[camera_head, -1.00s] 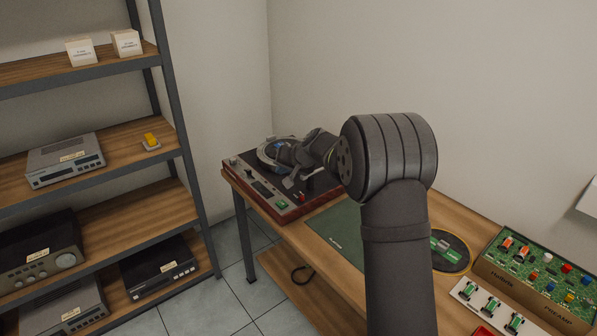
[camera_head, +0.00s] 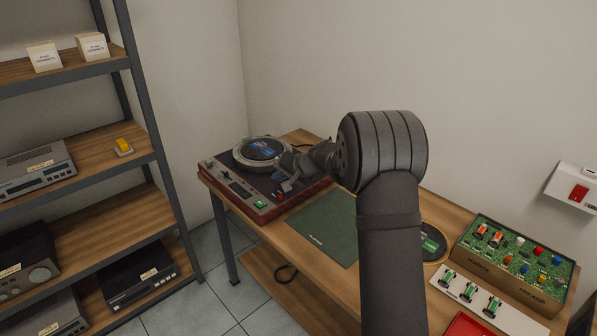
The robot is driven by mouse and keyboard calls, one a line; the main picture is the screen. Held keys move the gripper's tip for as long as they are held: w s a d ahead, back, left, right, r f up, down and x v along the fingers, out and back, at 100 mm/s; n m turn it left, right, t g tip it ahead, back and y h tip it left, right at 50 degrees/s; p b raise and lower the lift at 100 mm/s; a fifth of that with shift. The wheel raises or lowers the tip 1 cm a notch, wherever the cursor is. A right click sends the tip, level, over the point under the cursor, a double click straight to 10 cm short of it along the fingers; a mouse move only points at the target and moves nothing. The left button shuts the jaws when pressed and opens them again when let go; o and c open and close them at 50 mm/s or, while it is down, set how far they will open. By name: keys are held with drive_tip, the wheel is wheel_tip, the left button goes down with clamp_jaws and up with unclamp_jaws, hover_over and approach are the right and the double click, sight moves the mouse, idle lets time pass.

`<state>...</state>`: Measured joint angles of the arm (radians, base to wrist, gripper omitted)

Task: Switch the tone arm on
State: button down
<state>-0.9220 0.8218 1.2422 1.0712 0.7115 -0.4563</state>
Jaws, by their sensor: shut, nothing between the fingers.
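The turntable (camera_head: 223,178) sits at the far left end of the wooden bench, with a dark top and reddish-brown sides. Its round platter (camera_head: 262,150) has a blue-centred disc. Small knobs and a green lit button (camera_head: 261,205) are on its front strip. A small red part (camera_head: 280,197) shows at its front right. My gripper (camera_head: 286,186) is shut and empty, above the right part of the turntable near the red part. Whether it touches anything is unclear. I cannot make out the tone arm; my gripper and wrist cover that area.
A green mat (camera_head: 325,232) lies right of the turntable. A circuit board box (camera_head: 515,262) and a white strip of green parts (camera_head: 472,296) are at the right. Metal shelving with hi-fi units stands left. A red wall switch (camera_head: 578,193) is at far right.

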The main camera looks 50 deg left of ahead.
drive_tip(key=w+d+f+m+t+y, duration=0.2)
drive_tip(key=w+d+m+y, duration=0.2)
drive_tip(key=w+d+m, duration=0.3)
drive_tip(key=w+d, duration=0.4)
drive_tip(key=w, duration=0.2)
drive_tip(key=shift+d+m+y, duration=0.25)
drive_tip(key=shift+m+y, duration=0.05)
drive_tip(key=shift+a, duration=0.1)
drive_tip(key=x, duration=1.2)
drive_tip(key=shift+a+r, duration=0.2)
drive_tip(key=shift+a, duration=0.7)
drive_tip(key=shift+a, duration=0.1)
